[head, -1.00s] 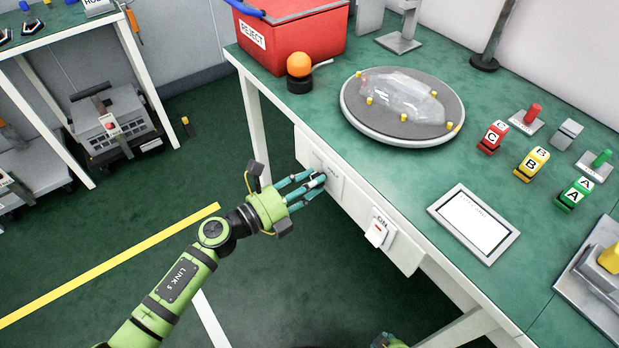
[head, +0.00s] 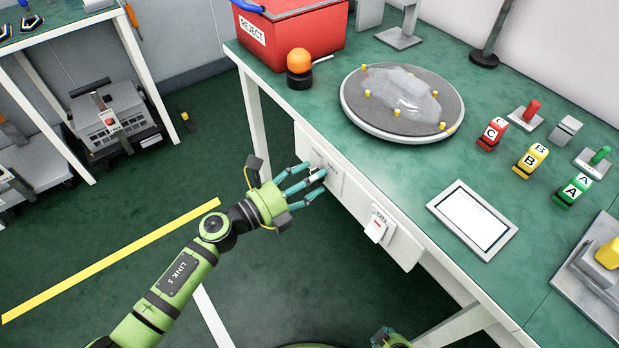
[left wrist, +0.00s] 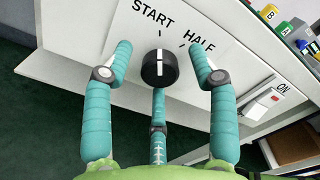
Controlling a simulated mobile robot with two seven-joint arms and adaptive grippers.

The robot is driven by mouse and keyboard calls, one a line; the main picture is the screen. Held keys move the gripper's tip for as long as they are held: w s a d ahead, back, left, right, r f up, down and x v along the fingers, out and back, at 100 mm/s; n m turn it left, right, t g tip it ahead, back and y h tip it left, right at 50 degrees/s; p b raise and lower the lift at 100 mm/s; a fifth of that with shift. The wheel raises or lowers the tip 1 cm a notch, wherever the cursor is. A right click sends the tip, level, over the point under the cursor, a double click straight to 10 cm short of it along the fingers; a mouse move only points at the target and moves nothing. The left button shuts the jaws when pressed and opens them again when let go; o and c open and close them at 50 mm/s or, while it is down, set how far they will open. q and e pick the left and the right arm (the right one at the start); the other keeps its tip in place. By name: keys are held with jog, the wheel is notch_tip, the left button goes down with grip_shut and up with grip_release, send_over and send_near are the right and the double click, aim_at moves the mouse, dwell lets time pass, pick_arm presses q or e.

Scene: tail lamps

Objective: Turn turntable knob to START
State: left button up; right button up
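The turntable knob (left wrist: 159,68) is black and round with a white pointer line, on a white panel. Its line stands upright in the left wrist view and points at the START mark; the HALF mark is to the right. My left gripper (left wrist: 162,70) has its three teal fingers spread around the knob, with visible gaps, so it is open and holds nothing. In the head view my left gripper (head: 310,178) is at the bench's front panel and its fingers hide most of the knob. The round turntable (head: 385,130) carries a clear lamp cover (head: 405,90) among yellow pegs.
An ON switch (head: 378,227) is on the same panel, right of the knob.

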pick_arm(q)
jog(key=v, duration=1.2)
dwell(2.4)
